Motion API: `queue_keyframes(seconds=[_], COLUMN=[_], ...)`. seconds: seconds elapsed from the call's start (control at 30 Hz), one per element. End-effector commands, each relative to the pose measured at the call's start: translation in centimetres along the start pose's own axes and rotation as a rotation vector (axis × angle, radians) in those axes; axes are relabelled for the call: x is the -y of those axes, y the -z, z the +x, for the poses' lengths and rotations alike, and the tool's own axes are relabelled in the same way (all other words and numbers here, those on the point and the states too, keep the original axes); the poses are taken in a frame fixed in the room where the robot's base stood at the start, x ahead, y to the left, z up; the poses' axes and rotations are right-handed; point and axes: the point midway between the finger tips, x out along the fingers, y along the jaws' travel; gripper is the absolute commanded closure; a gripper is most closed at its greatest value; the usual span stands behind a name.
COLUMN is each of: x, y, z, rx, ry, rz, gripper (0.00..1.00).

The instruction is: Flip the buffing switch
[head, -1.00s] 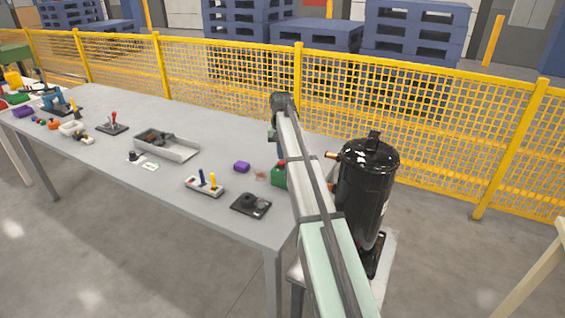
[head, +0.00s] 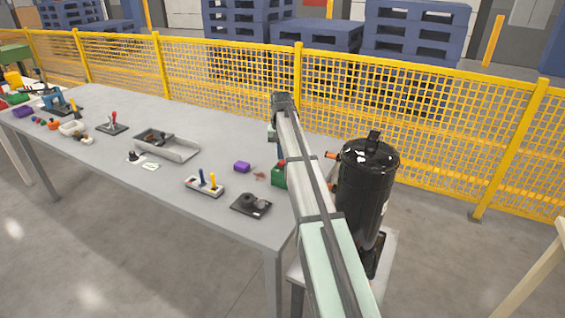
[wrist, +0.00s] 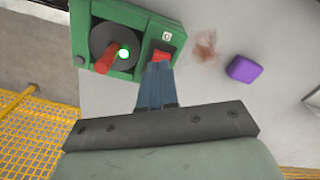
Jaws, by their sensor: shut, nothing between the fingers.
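A green box (wrist: 118,69) lies at the top left of the wrist view. It carries a dark round dial (wrist: 103,42) with a red lever (wrist: 108,58) and a lit green lamp (wrist: 124,53). A red rocker switch (wrist: 163,54) sits at its right end below a white label. My gripper (wrist: 158,66) is shut and empty, its fingertips at the red switch and covering its lower part. I cannot tell whether they touch it. In the head view the green box (head: 278,177) is partly hidden by my arm, and the fingertips are not visible.
A purple block (wrist: 244,69) lies beside the box. A two-lever panel (head: 204,187), a black knob unit (head: 251,204) and a grey tray (head: 180,151) stand on the grey table (head: 110,154). A black compressor (head: 365,190) stands right of my arm. A yellow fence (head: 430,130) runs behind.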

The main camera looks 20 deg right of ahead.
Motion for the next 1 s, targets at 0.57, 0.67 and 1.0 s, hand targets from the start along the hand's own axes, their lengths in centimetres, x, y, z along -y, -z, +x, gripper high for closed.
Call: queue_keyframes(seconds=[0.57, 0.67, 1.0], x=[0.0, 0.0, 0.0], y=[0.0, 0.0, 0.0], z=[0.7, 0.8, 1.2], rx=[0.000, 0.000, 0.000], ry=[0.000, 0.000, 0.000], rz=[0.000, 0.000, 0.000], gripper=[1.00, 1.00, 1.00])
